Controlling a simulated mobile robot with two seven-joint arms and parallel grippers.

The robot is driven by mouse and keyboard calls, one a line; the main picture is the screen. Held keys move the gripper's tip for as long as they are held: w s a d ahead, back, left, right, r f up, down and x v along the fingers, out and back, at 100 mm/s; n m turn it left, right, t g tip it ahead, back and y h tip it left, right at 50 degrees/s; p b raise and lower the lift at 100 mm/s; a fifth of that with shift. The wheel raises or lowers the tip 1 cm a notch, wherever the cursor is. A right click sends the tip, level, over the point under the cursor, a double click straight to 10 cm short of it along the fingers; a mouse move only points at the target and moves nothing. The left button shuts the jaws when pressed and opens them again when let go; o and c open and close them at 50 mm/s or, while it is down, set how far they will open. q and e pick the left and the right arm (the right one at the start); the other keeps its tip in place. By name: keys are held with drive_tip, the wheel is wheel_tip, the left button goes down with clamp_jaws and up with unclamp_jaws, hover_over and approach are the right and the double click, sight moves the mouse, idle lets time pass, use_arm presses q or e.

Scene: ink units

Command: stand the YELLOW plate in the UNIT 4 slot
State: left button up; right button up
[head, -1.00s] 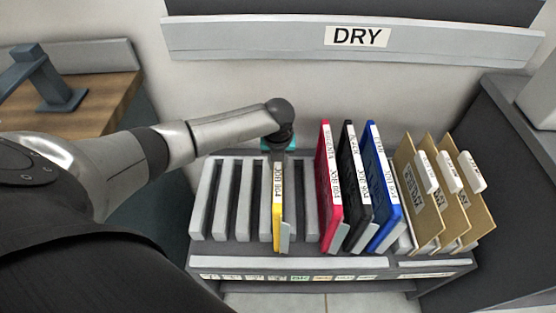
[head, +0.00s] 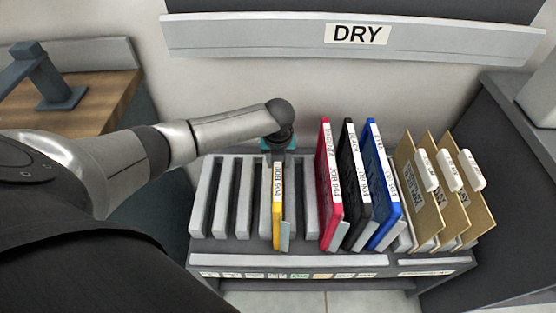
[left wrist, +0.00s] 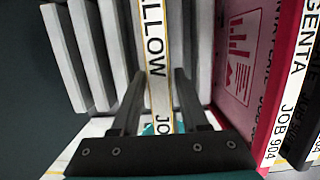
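The yellow plate (head: 277,215) stands upright among the grey dividers of the rack (head: 230,260), left of the magenta plate, with a white spine label reading JOB 904. Its spine also shows in the left wrist view (left wrist: 155,50). My left gripper (head: 281,160) is at the plate's far upper end. In the left wrist view its two fingers (left wrist: 160,85) lie one on each side of the spine, with a narrow gap showing, so it looks slightly open around the plate. The slot numbers are too small to read. My right gripper is not in view.
The magenta plate (head: 328,190) stands close on the right, then a black plate (head: 353,190) and a blue plate (head: 381,190). Tan folders (head: 430,200) follow. Bare slots lie to the left. A ledge marked DRY (head: 357,35) runs above.

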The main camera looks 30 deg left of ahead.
use_arm(q)
drive_tip(key=shift+o, duration=1.4)
drive_tip(key=p+v, duration=0.5)
drive_tip(key=v, duration=1)
drive_tip(key=shift+r, duration=0.15)
drive_tip(key=p+v, duration=0.1)
drive_tip(key=p, duration=0.1)
drive_tip(key=p+v, duration=0.2)
drive_tip(key=w+p+v, duration=0.1)
drive_tip(key=p+v, duration=0.1)
drive_tip(key=shift+a, duration=0.3)
drive_tip(key=shift+s+d, duration=0.1)
